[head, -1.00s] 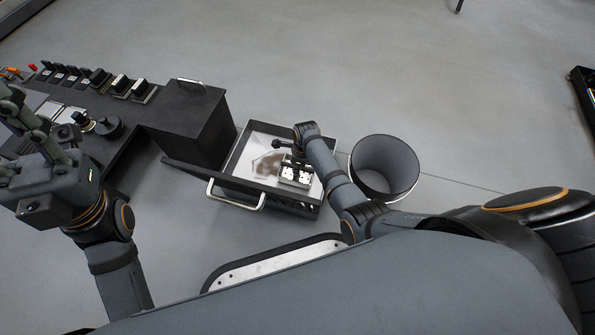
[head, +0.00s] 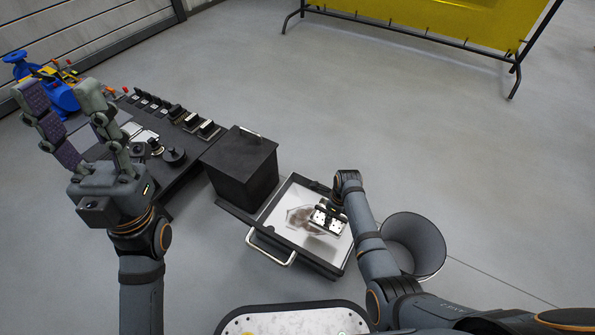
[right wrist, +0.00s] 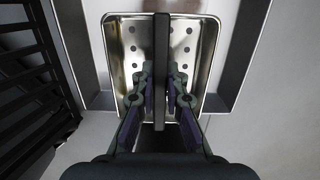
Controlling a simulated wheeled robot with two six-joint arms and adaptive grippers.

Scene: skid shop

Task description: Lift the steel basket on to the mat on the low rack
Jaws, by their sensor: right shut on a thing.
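The steel basket (head: 327,218) is a small shiny box with round holes, at or just over the pale floor of a shallow dark tray in the head view. The right wrist view shows the basket (right wrist: 127,50) from above, with a dark bar handle (right wrist: 161,60) across its middle. My right gripper (head: 338,204) is over the basket, and its fingers in the right wrist view (right wrist: 163,88) are shut on the handle. My left gripper (head: 58,92) is open and empty, raised at the left. I cannot make out the mat or be sure of the low rack.
The tray (head: 259,243) has a metal handle and a brown stain inside. A black lidded box (head: 240,168) stands beside it, a grey bin (head: 414,243) to its right. A black slatted thing (right wrist: 28,75) shows in the right wrist view. Floor beyond the tray is clear.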

